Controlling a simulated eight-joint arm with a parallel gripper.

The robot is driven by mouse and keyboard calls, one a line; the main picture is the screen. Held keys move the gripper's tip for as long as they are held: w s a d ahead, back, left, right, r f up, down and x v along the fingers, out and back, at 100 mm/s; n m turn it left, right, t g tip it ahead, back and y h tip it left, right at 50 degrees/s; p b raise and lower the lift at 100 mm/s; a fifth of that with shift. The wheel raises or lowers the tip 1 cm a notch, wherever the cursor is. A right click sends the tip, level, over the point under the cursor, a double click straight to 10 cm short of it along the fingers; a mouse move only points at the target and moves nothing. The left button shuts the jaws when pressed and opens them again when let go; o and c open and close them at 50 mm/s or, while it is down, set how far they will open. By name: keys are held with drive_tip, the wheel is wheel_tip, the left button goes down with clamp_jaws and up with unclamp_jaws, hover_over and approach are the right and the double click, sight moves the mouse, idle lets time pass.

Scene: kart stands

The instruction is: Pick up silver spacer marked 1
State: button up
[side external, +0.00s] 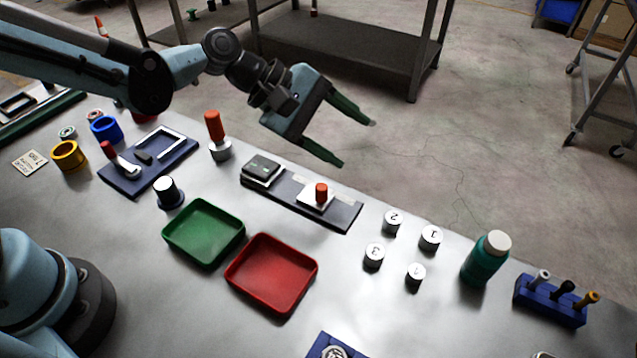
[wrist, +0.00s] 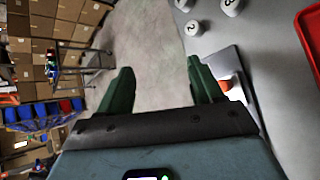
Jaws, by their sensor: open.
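Several short silver spacers with numbers on top stand upright on the grey table, right of centre in the side view. The spacer marked 1 (side external: 431,238) is the rearmost right one. Beside it are the spacer marked 2 (side external: 392,222), the one marked 3 (side external: 374,256), and a smaller one (side external: 416,274) whose mark I cannot read surely. In the wrist view, spacer 2 (wrist: 193,28) and part of spacer 3 (wrist: 231,6) show at the top. My gripper (side external: 356,143) is open and empty, raised up and left of the spacers; its green fingers also show in the wrist view (wrist: 160,72).
A green bottle (side external: 484,262) stands right of the spacers, with a blue peg holder (side external: 549,301) beyond. A dark plate (side external: 342,214) with a red-knobbed block lies left of them. Red (side external: 272,275) and green (side external: 204,233) trays sit nearer. Table between spacers and trays is clear.

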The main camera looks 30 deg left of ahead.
drive_tip(key=d+f+n+g+h, duration=0.1)
drive_tip(key=d+n, duration=0.1)
drive_tip(key=d, duration=0.1)
drive_tip(key=d+f+n+h, duration=0.1)
drive_tip(key=d+n, duration=0.1)
drive_tip(key=d, duration=0.2)
drive_tip(key=d+f+n+g+h, duration=0.1)
drive_tip(key=d+f+n, duration=0.1)
drive_tip(key=d, duration=0.2)
drive_tip(key=shift+s+d+f+g+h, duration=0.1)
drive_tip(key=shift+g+h, duration=0.2)
drive_tip(key=shift+h, duration=0.1)
drive_tip(key=shift+d+f+n, duration=0.1)
drive_tip(key=shift+f+n, duration=0.2)
drive_tip(key=shift+f, duration=0.3)
approach(436, 235)
drive_tip(key=x, duration=0.2)
drive_tip(key=shift+d+f, duration=0.35)
drive_tip(key=shift+x, duration=2.55)
drive_tip(key=c, duration=1.1)
drive_tip(key=shift+c, duration=0.2)
drive_tip(key=shift+r, duration=0.2)
